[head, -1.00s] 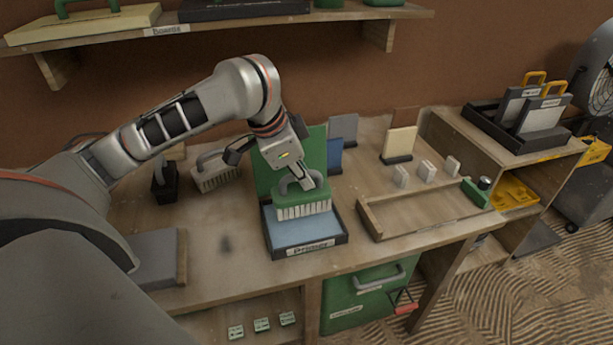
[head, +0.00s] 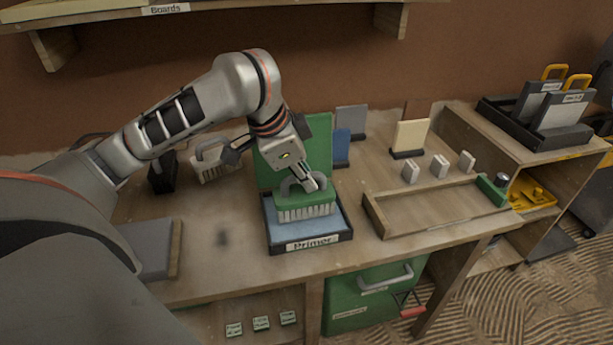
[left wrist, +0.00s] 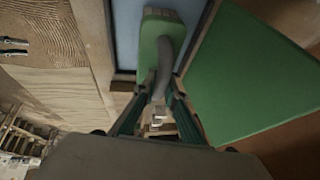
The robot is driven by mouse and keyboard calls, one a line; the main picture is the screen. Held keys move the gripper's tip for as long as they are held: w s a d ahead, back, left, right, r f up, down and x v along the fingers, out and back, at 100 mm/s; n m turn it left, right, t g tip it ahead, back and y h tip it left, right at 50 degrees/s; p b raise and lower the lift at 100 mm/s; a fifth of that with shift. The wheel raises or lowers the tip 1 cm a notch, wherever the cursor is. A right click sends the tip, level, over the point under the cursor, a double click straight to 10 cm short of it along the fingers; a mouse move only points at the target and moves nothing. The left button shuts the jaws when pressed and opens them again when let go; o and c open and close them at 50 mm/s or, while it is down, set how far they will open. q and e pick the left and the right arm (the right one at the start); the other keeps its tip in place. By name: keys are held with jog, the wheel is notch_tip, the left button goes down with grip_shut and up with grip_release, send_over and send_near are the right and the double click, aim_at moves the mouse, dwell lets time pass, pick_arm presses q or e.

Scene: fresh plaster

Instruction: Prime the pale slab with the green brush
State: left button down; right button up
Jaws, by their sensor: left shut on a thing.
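My left gripper (head: 311,183) is shut on the grey handle of the green brush (head: 305,204). The brush's pale bristles point down into the blue Primer tray (head: 319,244); I cannot tell how far they dip in. In the left wrist view my gripper fingers (left wrist: 158,115) close around the curved handle, with the green brush (left wrist: 160,40) over the blue tray floor. A pale cream slab (head: 411,134) stands upright in a dark holder, right of and behind the tray. My right gripper is out of view.
A green panel (head: 318,135) stands upright behind the tray. Blue (head: 342,146) and grey (head: 350,121) slabs stand between it and the cream slab. An empty wooden tray (head: 430,217) and several small pale blocks (head: 439,166) lie right. A white-bristled brush (head: 211,166) sits left.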

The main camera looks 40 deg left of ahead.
pick_arm(q)
jog(key=shift+f, duration=0.5)
dwell(0.7)
dwell(2.1)
jog(key=shift+f+p, duration=0.15)
jog(key=shift+p, duration=0.35)
dwell(2.3)
